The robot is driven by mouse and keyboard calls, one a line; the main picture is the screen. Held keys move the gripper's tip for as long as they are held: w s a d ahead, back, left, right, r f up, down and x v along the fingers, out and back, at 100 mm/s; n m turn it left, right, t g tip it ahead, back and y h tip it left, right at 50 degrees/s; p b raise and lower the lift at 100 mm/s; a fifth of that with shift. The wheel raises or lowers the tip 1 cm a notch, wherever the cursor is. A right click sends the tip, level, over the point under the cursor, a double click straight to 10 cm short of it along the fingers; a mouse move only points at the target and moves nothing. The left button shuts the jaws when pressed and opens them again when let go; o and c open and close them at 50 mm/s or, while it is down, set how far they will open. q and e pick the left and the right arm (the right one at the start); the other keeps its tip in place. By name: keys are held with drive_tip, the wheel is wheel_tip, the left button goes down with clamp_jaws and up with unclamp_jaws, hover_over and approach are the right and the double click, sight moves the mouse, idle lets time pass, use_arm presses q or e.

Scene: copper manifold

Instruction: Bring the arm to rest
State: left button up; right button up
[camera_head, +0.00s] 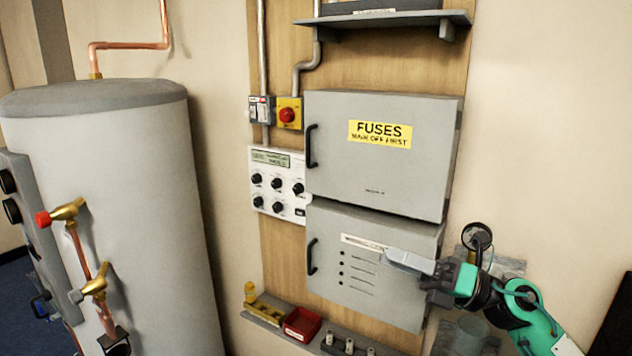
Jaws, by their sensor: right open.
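My right arm, green and black, comes in from the lower right. My right gripper (428,276) is open in front of the right side of the lower grey cabinet door (375,290). A pale grey piece reaches left from it across the door; I cannot tell whether it is part of the gripper or a separate thing. Whether the gripper touches the door cannot be told. My left gripper is not in view.
A fuse cabinet (385,170), a knob panel (277,190) and a red stop button (288,114) are on the wooden board. A shelf (400,19) is above. A red bin (302,323) sits on a low ledge. A grey tank (130,190) with copper pipes stands left.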

drive_tip(key=s+d+f+m+t+h, duration=0.1)
drive_tip(key=d+f+m+t+h, duration=0.25)
drive_tip(key=f+m+h, duration=0.65)
drive_tip(key=s+d+f+m+t+h, duration=0.1)
drive_tip(key=d+f+m+t+h, duration=0.4)
drive_tip(key=m, duration=0.8)
drive_tip(key=s+d+f+m+t+h, duration=0.25)
drive_tip(key=f+m+h, duration=0.35)
drive_tip(key=f+m, duration=0.45)
drive_tip(key=s+a+f+m+g, duration=0.1)
drive_tip(key=s+f+m+g, duration=0.1)
drive_tip(key=s+f+g, duration=0.45)
drive_tip(key=s+f+m+g, duration=0.2)
drive_tip(key=s+f, duration=0.2)
drive_tip(key=s, duration=0.6)
drive_tip(key=s+a+f+m+g, duration=0.1)
drive_tip(key=s+f+m+g, duration=0.2)
drive_tip(key=s+f+g, duration=0.35)
wheel_tip(320, 180, down, 30)
drive_tip(key=s, duration=0.2)
drive_tip(key=s+d+f, duration=0.2)
drive_tip(key=s+f, duration=0.7)
drive_tip(key=s+d+f, duration=0.1)
drive_tip(key=s+f, duration=0.8)
drive_tip(key=f, duration=0.1)
drive_tip(key=shift+s+d+n+g+y, duration=0.15)
drive_tip(key=shift+d+n+g+y, duration=0.15)
drive_tip(key=shift+d+n+g, duration=0.1)
